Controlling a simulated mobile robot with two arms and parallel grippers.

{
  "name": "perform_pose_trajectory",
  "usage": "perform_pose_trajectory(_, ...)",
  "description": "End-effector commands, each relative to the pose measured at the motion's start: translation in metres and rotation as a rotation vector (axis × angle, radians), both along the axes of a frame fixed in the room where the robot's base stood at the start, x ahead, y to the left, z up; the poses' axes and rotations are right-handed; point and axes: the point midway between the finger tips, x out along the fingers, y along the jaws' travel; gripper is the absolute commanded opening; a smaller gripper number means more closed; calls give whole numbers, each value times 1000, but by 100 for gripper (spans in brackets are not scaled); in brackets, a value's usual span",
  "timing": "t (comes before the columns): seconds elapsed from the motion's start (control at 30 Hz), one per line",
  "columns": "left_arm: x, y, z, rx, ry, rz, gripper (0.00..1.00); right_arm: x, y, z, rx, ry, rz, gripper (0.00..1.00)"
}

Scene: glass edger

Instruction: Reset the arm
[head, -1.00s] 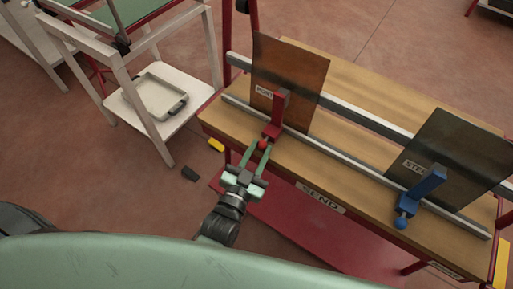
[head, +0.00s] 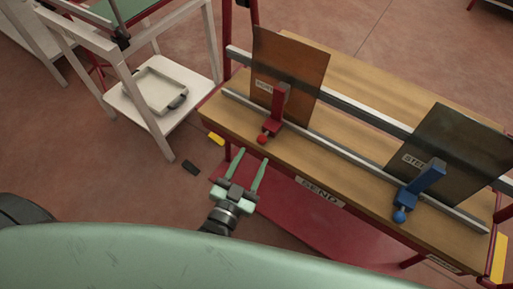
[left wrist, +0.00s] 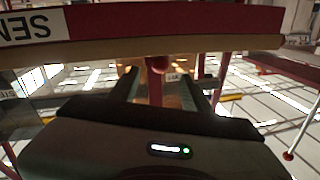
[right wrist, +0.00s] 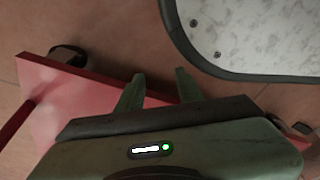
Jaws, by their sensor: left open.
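My left gripper (head: 253,157) is open and empty in front of the bench's front edge, just short of the red clamp (head: 277,107). The clamp's round red knob (head: 262,139) is apart from the fingertips. In the left wrist view the knob (left wrist: 158,63) shows between the spread fingers (left wrist: 158,75), and nothing is gripped. My right gripper is out of the head view. In the right wrist view its fingers (right wrist: 158,78) are apart with nothing between them, above a red surface (right wrist: 85,95) and the floor.
The wooden bench (head: 345,165) carries a brown plate (head: 292,70), a dark plate (head: 455,150), rails and a blue clamp (head: 425,184). A white cart (head: 185,120) with a tray (head: 157,91) stands at left.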

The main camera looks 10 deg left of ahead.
Motion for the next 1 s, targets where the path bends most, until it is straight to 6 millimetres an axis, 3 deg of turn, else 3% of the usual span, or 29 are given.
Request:
perform_pose_trajectory(0.2, -21, 3, 0, 0, 0, -1, 48, -6, 0, -4, -1, 6, 3, 36)
perform_pose_trajectory(0.77, -21, 3, 0, 0, 0, 0, 48, -1, 2, -3, 3, 3, 1, 36)
perform_pose_trajectory(0.87, -19, 5, -2, 2, 23, -3, 48, 5, 4, 3, 6, -5, -2, 36)
perform_pose_trajectory(1.0, -12, 13, -13, 7, 152, -10, 48, 27, 6, 33, 7, -25, -5, 36)
